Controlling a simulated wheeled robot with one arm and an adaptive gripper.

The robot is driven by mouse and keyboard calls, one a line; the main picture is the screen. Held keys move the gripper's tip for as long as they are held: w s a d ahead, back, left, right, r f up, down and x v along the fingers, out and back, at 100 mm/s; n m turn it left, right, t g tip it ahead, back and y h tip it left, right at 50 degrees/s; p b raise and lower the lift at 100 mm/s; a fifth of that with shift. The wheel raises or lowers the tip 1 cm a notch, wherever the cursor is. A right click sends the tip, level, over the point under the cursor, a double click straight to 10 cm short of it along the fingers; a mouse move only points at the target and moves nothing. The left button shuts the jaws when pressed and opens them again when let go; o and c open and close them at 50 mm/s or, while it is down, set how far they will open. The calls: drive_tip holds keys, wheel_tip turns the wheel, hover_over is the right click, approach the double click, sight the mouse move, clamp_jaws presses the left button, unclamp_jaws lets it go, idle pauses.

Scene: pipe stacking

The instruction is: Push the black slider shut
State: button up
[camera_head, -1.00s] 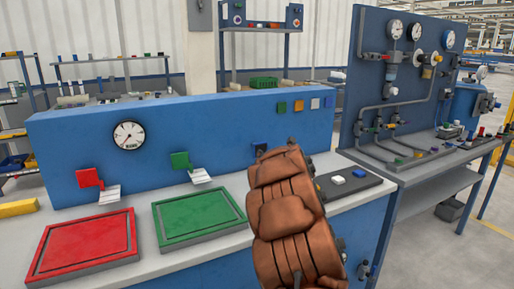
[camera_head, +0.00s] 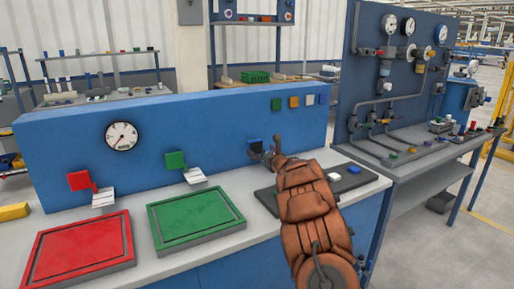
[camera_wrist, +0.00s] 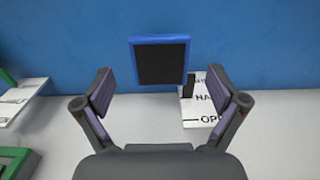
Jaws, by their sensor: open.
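The black slider (camera_wrist: 160,64) shows in the wrist view as a square black face in a blue frame on the blue wall. A small dark tab (camera_wrist: 188,86) is at its lower right. In the head view the slider's blue housing (camera_head: 255,144) is partly hidden by my gripper (camera_head: 272,154). In the wrist view my gripper (camera_wrist: 160,84) is open and empty, its two fingers spread to the left and right of the slider. I cannot tell whether either finger touches it. A white lettered plate (camera_wrist: 198,116) is below right, partly covered by the right finger.
Red (camera_head: 79,180) and green (camera_head: 175,160) blocks with white plates are on the wall to the left. Red (camera_head: 80,250) and green (camera_head: 195,219) trays lie on the bench. A dark panel (camera_head: 361,178) with white and blue buttons is right of my arm.

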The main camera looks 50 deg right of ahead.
sight(256, 147)
drive_tip(key=shift+p+x, duration=0.35)
drive_tip(key=shift+x, duration=1.35)
